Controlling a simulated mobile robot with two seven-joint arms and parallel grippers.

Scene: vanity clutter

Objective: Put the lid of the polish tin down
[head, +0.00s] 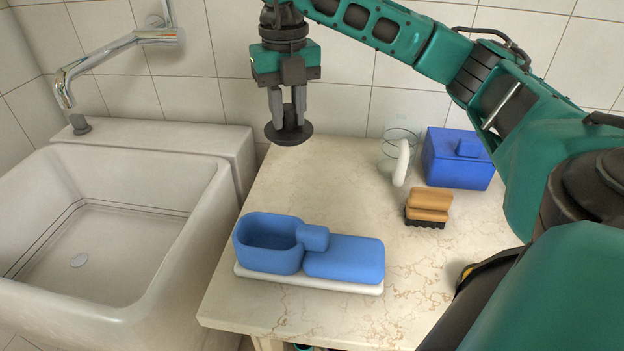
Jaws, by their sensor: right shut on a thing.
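My right gripper (288,108) is shut on a dark round lid (288,134), holding it roughly level. The lid appears above the back left part of the counter, near the tiled wall; its exact height over the counter is hard to tell. The open polish tin is not clearly seen. A dark rounded thing with a yellow patch (466,272) shows at the right, mostly hidden by my right arm, and I cannot tell what it is. My left gripper is not in view.
The marble counter (320,190) is clear in its back left and middle. A blue holder (345,258) on a white tray (310,283) stands in front. A brush (428,206), glass mug (401,160) and blue box (458,158) stand right. A sink (110,230) lies left.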

